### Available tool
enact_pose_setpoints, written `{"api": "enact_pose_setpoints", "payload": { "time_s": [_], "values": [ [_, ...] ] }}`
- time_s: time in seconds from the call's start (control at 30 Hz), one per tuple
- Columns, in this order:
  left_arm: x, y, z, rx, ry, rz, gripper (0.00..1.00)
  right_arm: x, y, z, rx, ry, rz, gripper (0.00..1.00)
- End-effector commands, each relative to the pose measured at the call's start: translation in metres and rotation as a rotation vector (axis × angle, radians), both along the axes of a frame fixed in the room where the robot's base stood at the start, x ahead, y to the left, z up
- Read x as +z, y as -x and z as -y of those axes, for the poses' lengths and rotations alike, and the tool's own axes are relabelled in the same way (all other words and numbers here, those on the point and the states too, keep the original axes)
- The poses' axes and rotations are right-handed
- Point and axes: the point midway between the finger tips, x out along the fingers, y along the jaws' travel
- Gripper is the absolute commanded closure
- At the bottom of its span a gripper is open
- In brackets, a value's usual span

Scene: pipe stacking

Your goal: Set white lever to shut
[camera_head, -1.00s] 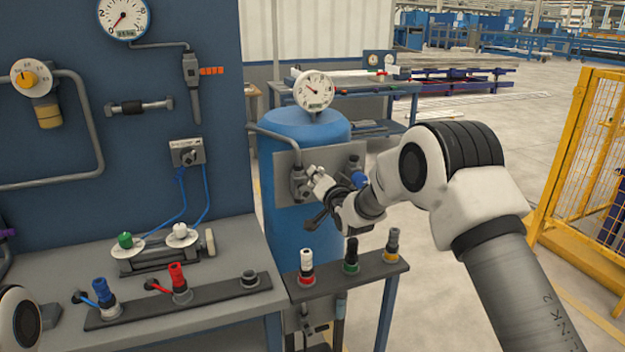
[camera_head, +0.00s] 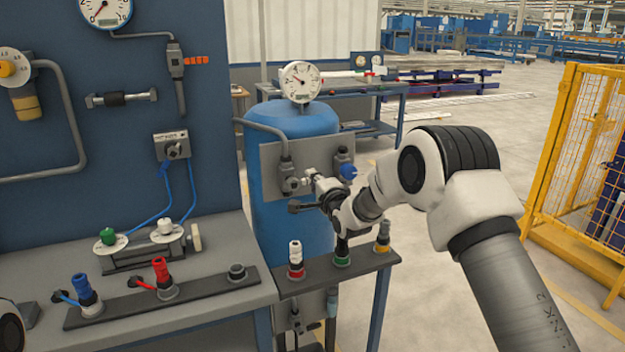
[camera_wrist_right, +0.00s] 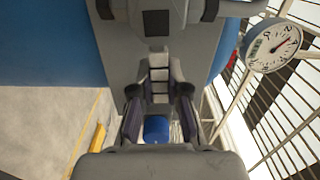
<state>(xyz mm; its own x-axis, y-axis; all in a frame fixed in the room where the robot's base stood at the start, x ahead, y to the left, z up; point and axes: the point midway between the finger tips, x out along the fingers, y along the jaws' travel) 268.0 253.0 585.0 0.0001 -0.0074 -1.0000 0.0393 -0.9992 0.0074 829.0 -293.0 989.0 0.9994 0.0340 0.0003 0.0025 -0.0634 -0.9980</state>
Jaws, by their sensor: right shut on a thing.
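The white lever (camera_head: 296,184) is at the left valve on the grey plate (camera_head: 322,156) of the blue tank. My right gripper (camera_head: 318,185) is shut on it, just right of the valve body (camera_head: 286,170). In the right wrist view, the white lever (camera_wrist_right: 158,78) sits between the two dark fingers of the right gripper (camera_wrist_right: 158,95). The fingers partly cover the lever, and its exact angle is hard to read. A blue handle (camera_head: 348,171) is at the right valve; blue also shows beyond the fingers in the wrist view (camera_wrist_right: 157,128).
A round gauge (camera_head: 301,82) tops the blue tank (camera_head: 290,122). Below my right gripper, a narrow shelf (camera_head: 318,279) holds white, green and yellow-marked fittings. The workbench (camera_head: 200,251) stands left, and a yellow cage (camera_head: 580,170) right. Open floor lies between tank and cage.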

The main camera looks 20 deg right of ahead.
Motion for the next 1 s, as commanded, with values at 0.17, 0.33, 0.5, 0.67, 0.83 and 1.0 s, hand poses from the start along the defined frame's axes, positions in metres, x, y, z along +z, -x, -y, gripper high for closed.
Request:
{"api": "enact_pose_setpoints", "payload": {
  "time_s": [0.17,0.33,0.5,0.67,0.83,1.0],
  "values": [
    [-0.0030,0.0000,0.0000,0.000,0.000,0.000,0.60,-0.0038,0.0000,0.0003,0.000,-0.056,-0.002,1.00],
    [-0.0034,0.0000,0.0000,0.000,0.000,0.000,0.60,-0.0046,0.0000,0.0002,0.000,-0.078,-0.003,1.00],
    [-0.0034,0.0000,0.0000,0.000,0.000,0.000,0.60,-0.0048,0.0000,0.0002,0.000,-0.082,-0.004,1.00],
    [-0.0034,0.0000,0.0000,0.000,0.000,0.000,0.60,-0.0050,0.0001,0.0001,0.000,-0.082,-0.004,1.00],
    [-0.0034,0.0000,0.0000,0.000,0.000,0.000,0.60,-0.0050,0.0001,0.0001,0.000,-0.081,-0.004,0.59],
    [-0.0034,0.0000,0.0000,0.000,0.000,0.000,0.60,-0.0047,0.0000,0.0000,0.000,-0.080,-0.004,0.59]
  ]
}}
